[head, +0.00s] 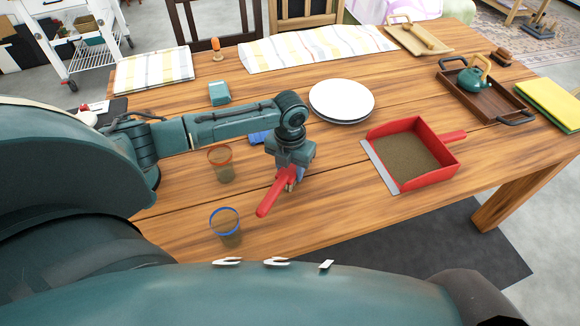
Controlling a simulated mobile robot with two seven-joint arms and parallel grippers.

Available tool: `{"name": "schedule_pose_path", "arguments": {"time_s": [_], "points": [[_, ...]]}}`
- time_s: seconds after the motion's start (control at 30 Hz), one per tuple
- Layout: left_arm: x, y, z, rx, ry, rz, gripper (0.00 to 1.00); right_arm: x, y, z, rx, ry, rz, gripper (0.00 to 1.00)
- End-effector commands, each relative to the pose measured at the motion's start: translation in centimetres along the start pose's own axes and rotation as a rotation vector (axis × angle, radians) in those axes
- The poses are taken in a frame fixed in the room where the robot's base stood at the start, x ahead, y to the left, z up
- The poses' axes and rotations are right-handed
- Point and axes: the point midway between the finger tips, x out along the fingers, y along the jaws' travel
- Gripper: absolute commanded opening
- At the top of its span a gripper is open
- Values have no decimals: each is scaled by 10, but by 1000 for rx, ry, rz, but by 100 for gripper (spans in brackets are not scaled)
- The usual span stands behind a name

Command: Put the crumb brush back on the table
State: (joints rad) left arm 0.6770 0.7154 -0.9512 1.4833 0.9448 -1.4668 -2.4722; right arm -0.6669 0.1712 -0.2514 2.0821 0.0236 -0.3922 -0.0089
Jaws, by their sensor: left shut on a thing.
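My left gripper (289,183) is over the near middle of the wooden table (340,222), pointing down. It is shut on the crumb brush (269,199), whose red handle sticks out toward the lower left. The rest of the brush is mostly hidden by the gripper. I cannot tell whether the brush touches the tabletop or is just above it. My right gripper is not in view.
A red dustpan (384,131) lies to the right. A red-rimmed glass (221,165) and a blue-rimmed glass (226,228) stand left of the brush. White plates (341,99) are behind. The wood between brush and dustpan is clear.

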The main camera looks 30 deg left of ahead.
Motion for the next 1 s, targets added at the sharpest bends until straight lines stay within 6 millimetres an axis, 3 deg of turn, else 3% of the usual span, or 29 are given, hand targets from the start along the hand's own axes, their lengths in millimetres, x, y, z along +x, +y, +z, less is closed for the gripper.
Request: {"name": "schedule_pose_path", "arguments": {"time_s": [0.13, 0.17, 0.43, 0.77, 1.0], "points": [[4, 0, 0, 1, 0, 0, 8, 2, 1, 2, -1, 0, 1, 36], [3, 0, 0, 1, -1, 0, 40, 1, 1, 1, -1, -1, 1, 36], [3, 0, 0, 0, 0, 0, 62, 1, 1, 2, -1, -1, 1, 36], [3, 0, 0, 0, 1, 0, 63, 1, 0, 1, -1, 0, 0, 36], [-39, 0, 1, 1, -4, 0, 63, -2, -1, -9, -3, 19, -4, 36]]}}
